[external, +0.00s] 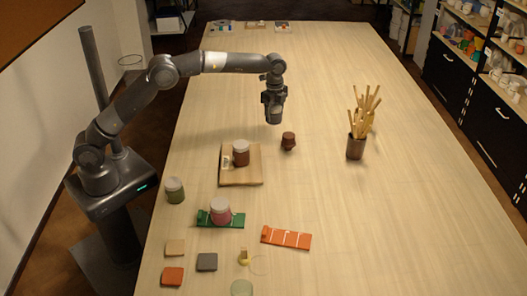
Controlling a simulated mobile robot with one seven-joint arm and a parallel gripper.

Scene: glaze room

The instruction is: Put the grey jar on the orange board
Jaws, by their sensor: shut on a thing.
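My gripper (273,103) points down over the middle of the table. It is shut on a grey jar (273,117), which is held above the table top and partly hidden by the fingers. The orange board (286,238) lies flat on the table nearer the camera, with pale marks across it and nothing standing on it. The held jar is well apart from the board, farther back on the table.
A brown pot (288,141) stands close to my gripper. A jar (241,153) stands on a wooden board (240,179). A pink jar (221,211) stands on a green board (236,220), left of the orange board. A brush cup (356,147) stands right.

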